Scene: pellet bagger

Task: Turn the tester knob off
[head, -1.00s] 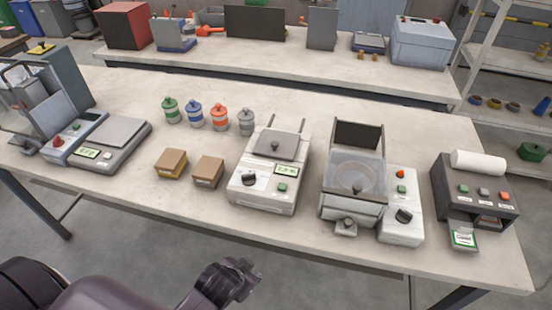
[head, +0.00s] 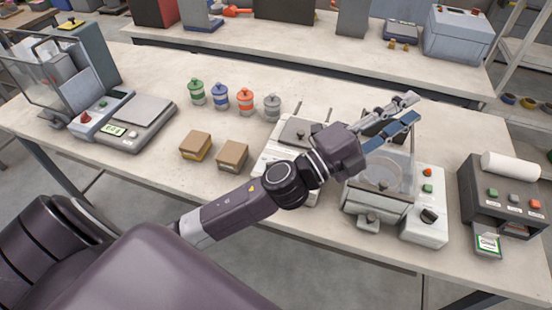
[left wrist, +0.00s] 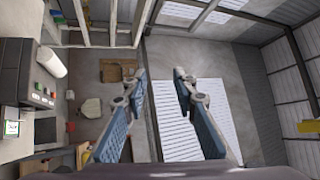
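My left gripper (head: 416,107) is raised above the bench, over the back of a device with a clear-sided chamber. It is open and empty, and its spread fingers also show in the left wrist view (left wrist: 160,73). A white tester-like unit (head: 272,162) with a lidded top stands at mid-bench. My left forearm covers most of its front, and its knob is hidden. The clear-chambered device (head: 421,245) beside it has a black knob (head: 429,215) and red and green buttons on its right part. I cannot tell for certain which is the tester. My right gripper is not in view.
Two small boxes (head: 196,145) and several lidded jars (head: 245,99) stand left of the white unit. A scale (head: 137,122) stands further left. A dark label printer (head: 500,195) is at the right end. The bench front between boxes and edge is clear.

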